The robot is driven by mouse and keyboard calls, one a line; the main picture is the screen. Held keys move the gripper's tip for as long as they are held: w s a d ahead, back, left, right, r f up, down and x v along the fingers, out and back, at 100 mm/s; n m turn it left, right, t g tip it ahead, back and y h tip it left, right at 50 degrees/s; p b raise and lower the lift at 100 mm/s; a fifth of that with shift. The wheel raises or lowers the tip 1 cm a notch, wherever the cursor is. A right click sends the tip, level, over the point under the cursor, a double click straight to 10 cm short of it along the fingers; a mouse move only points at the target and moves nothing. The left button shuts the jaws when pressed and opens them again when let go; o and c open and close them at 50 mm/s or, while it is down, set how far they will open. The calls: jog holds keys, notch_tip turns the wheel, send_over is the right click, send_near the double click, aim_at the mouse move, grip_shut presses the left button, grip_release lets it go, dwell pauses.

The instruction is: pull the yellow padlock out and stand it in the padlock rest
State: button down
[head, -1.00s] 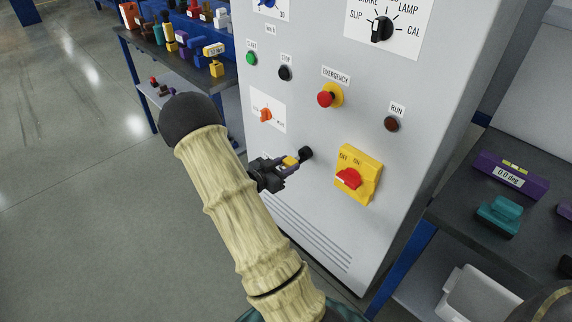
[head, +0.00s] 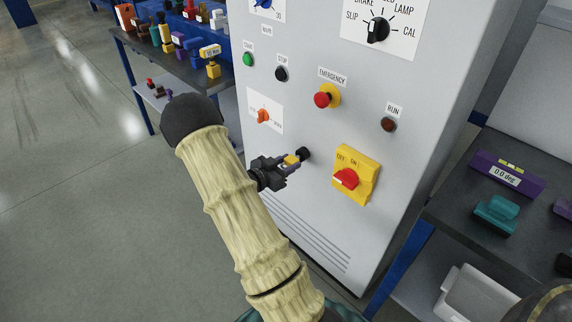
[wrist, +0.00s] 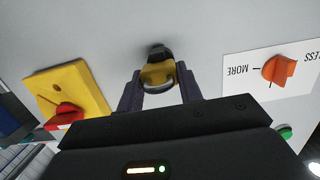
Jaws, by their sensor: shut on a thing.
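The yellow padlock (wrist: 158,76) is between the two fingers of my gripper (wrist: 160,92) in the wrist view. It is right at a black round fitting (wrist: 159,52) on the grey cabinet front; I cannot tell how far it is in. In the head view a bit of the yellow padlock (head: 292,160) shows between the jaws of my gripper (head: 285,166), just left of the black fitting (head: 303,153). My gripper is shut on the padlock. I cannot pick out the padlock rest for certain.
A yellow switch plate with a red knob (head: 346,179) is right of the padlock. An orange knob (head: 263,116) and an emergency button (head: 322,99) are above. A crowded bench (head: 184,66) stands at left, a dark table (head: 462,215) at right.

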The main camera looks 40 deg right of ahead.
jog(key=shift+w+d, duration=0.1)
jog(key=shift+d, duration=0.8)
jog(key=c, duration=0.9)
grip_release()
jog(key=shift+o, duration=0.2)
jog(key=s+a+r+p, duration=0.1)
jog(key=a+r+p, duration=0.1)
jog(key=a, duration=1.5)
jog(key=shift+s+r+p, duration=0.15)
jog(key=shift+r+p, duration=0.2)
jog(key=shift+p, duration=0.15)
